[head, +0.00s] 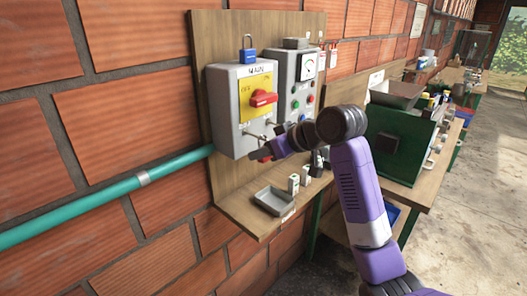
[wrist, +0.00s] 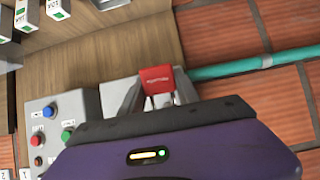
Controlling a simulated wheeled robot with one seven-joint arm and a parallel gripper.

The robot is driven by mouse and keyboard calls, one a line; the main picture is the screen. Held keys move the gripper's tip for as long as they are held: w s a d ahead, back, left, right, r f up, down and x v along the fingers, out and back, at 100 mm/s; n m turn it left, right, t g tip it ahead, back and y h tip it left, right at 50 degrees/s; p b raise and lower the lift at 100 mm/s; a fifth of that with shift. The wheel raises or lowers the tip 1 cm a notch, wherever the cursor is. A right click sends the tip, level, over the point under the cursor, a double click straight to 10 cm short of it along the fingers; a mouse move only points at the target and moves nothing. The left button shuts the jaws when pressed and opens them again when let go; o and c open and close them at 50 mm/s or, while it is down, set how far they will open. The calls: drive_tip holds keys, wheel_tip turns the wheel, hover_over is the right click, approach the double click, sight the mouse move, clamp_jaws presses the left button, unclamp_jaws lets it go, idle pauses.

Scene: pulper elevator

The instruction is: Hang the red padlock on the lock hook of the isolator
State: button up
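The isolator (head: 239,116) is a grey box on a wooden board, labelled MAIN, with a yellow plate and a red rotary handle (head: 262,98). Small metal pegs or hooks stick out below the handle; I cannot tell for sure which is the lock hook. The arm hides part of this area.
A blue padlock (head: 248,50) stands on top of the box. A control panel (head: 303,84) with buttons and a gauge is to its right. Below are a shelf with a grey tray (head: 274,200) and small labelled blocks (head: 294,184). A teal pipe (head: 100,202) enters from the left.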

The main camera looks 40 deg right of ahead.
drive_tip(key=o, duration=0.5)
drive_tip(key=shift+c, duration=0.2)
drive_tip(key=b+v, duration=0.1)
drive_tip(key=v, duration=0.6)
drive_tip(key=shift+s+r, duration=0.2)
drive_tip(key=shift+s, duration=0.2)
